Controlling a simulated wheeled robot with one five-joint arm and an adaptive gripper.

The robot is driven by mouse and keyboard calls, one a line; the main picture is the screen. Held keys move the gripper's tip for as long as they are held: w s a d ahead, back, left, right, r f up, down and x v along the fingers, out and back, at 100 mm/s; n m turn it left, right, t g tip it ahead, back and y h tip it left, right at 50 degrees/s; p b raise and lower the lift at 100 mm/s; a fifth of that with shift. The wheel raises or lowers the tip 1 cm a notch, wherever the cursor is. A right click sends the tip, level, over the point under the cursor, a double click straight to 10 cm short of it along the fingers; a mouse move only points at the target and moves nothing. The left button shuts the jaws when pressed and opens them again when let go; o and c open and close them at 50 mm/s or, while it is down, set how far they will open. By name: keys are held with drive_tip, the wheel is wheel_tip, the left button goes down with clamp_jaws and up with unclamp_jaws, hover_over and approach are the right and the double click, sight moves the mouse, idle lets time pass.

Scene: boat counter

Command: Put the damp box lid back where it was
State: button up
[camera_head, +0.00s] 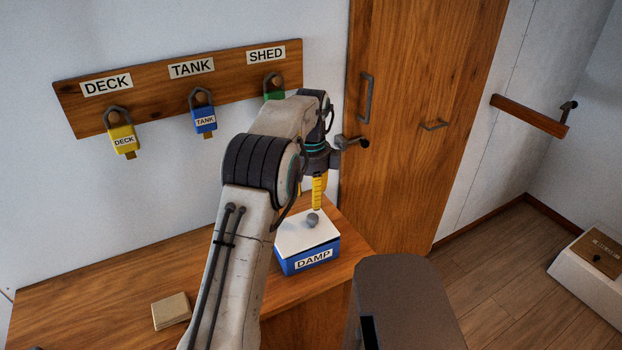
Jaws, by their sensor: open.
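The damp box (310,261) is blue with a white DAMP label and stands on the wooden counter. Its white lid (293,231) lies on top and has a grey round knob (313,220). I cannot tell whether the lid is fully seated, as my arm hides its left part. My gripper (315,205) points down just above the knob. It is open, with a yellow finger showing, and holds nothing that I can see. The other finger is mostly hidden behind my arm.
A beige block (171,311) lies on the counter (95,315) at front left. Yellow (124,139), blue (205,120) and green (273,94) padlocks hang from a wall board (160,83). A wooden door (440,80) with a grey handle stands behind the counter's right end.

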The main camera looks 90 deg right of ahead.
sight(311, 216)
wheel_tip(311, 216, up, 6)
drive_tip(key=shift+f, duration=0.15)
idle(0.3)
